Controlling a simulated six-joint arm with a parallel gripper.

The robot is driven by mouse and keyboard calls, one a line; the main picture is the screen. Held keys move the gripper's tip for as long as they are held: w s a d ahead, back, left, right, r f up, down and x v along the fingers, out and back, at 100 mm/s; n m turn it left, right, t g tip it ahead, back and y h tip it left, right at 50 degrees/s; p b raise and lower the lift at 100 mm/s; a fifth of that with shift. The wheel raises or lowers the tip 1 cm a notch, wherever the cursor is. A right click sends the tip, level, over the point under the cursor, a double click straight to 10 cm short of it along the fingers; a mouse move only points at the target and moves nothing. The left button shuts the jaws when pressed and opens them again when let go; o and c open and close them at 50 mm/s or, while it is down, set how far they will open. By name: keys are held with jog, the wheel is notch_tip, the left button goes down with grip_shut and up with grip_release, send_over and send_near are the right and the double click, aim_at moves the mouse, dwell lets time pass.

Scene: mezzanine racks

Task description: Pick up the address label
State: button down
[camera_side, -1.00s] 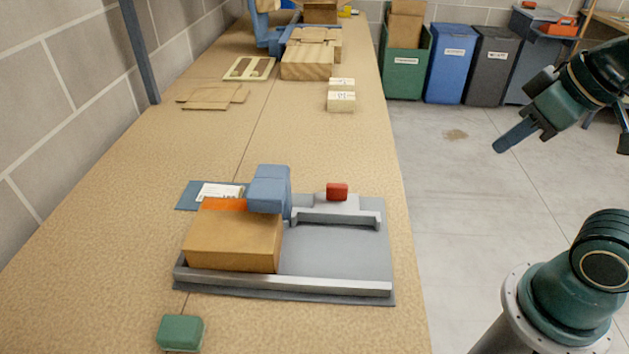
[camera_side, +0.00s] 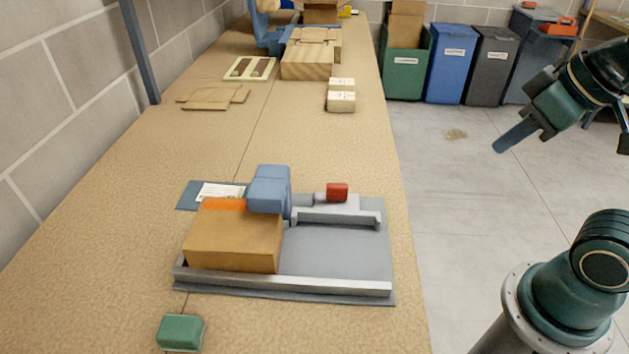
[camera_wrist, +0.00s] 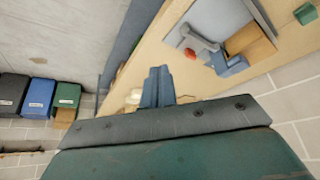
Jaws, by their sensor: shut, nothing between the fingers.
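The address label (camera_side: 222,191) is a white printed slip. It lies on a dark blue pad (camera_side: 187,196) on the bench, behind the cardboard box (camera_side: 232,242) and left of the blue block-shaped head (camera_side: 268,187). Its right part is hidden by that head in the side view. I cannot make the label out in the wrist view. My gripper (camera_side: 500,146) is shut and empty, raised over the floor to the right of the bench, well away from the label. Its closed blue fingers also show in the wrist view (camera_wrist: 158,88).
The box sits in a grey fixture (camera_side: 335,255) with a front rail and a red knob (camera_side: 337,191). A green block (camera_side: 181,332) lies at the front. Flat cardboard (camera_side: 212,96) and small white boxes (camera_side: 341,95) lie farther back. Bench space between is clear.

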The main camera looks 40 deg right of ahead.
jog(key=c, duration=1.6)
grip_release()
jog(key=shift+o, duration=0.2)
jog(key=w+a+r+n+g, duration=0.1)
jog(key=w+a+r+n, duration=0.2)
jog(key=w, duration=0.5)
jog(key=w+a+r+n+g, duration=0.1)
jog(key=w+a+r+n, duration=0.1)
jog(key=w+n, duration=0.5)
jog(key=w+a+r+n+g, duration=0.1)
jog(key=w+a+r+n, duration=0.15)
jog(key=w, duration=0.65)
jog(key=w+a+f+n+g, duration=0.2)
jog(key=w+a+f+n, duration=1.2)
jog(key=w+a+f, duration=0.1)
jog(key=shift+w+a+f+g, duration=0.3)
jog(key=shift+w+a+f, duration=0.1)
jog(key=shift+w+f, duration=0.35)
